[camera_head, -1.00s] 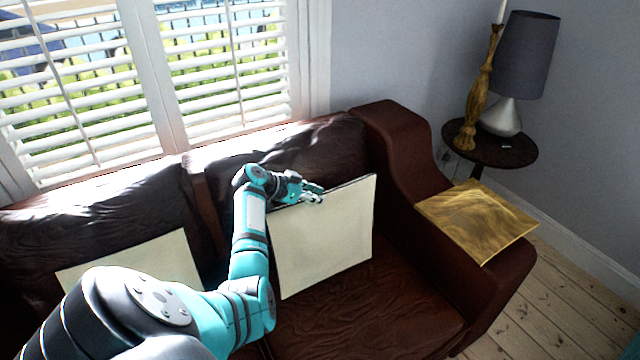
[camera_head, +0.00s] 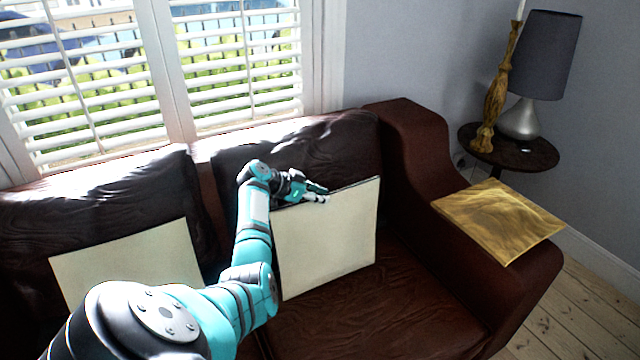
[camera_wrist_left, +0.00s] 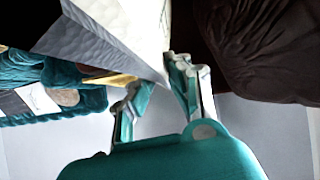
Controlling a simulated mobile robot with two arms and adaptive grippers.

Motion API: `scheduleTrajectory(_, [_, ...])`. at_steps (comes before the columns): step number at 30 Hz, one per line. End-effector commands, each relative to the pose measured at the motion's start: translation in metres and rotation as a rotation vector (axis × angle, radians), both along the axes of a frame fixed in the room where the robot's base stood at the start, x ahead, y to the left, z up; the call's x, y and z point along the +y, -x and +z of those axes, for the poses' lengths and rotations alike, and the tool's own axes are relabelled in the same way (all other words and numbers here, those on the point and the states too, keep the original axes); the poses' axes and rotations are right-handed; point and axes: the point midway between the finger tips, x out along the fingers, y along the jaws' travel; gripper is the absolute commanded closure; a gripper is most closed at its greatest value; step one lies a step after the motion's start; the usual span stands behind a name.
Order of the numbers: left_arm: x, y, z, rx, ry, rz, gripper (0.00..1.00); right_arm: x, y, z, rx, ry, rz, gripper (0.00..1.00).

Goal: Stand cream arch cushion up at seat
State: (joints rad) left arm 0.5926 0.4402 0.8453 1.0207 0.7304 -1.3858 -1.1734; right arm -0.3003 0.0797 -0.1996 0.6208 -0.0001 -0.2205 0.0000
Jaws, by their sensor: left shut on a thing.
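A flat, square-looking cream cushion (camera_head: 328,245) stands tilted on the right seat of the brown leather sofa (camera_head: 410,290), leaning towards the backrest. No arch pattern can be made out on it. My left gripper (camera_head: 320,194) is shut on its top edge, near the middle. In the left wrist view, the fingers (camera_wrist_left: 163,88) close on the pale cushion (camera_wrist_left: 145,30) from either side. The cushion's lower edge is at the seat; whether it bears its weight there I cannot tell. My right gripper is not in view.
A second cream cushion (camera_head: 130,265) leans on the left seat, partly behind my left arm. A gold cushion (camera_head: 498,219) lies on the right armrest. A round dark side table (camera_head: 515,157) holds a grey lamp (camera_head: 540,60) and a wooden candlestick (camera_head: 495,95). The front right seat is clear.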

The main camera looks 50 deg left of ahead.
Motion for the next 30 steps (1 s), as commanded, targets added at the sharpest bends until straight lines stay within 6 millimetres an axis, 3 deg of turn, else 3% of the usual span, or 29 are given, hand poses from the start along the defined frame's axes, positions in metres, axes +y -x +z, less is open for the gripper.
scheduleTrajectory(5, [0.001,-0.001,0.002,-0.004,-0.001,0.001,1.0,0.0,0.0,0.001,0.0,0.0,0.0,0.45])
scheduleTrajectory(6, [0.001,-0.001,0.003,-0.004,-0.001,0.001,0.83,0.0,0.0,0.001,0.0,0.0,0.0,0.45])
scheduleTrajectory(12, [0.0,0.0,0.002,-0.003,0.0,0.001,0.59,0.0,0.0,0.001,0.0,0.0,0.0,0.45])
scheduleTrajectory(23, [0.001,0.003,0.001,0.002,0.0,0.0,0.59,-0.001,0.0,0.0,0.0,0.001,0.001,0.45])
scheduleTrajectory(30, [0.009,0.027,0.019,0.0,-0.004,0.001,0.59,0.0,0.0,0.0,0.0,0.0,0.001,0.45])
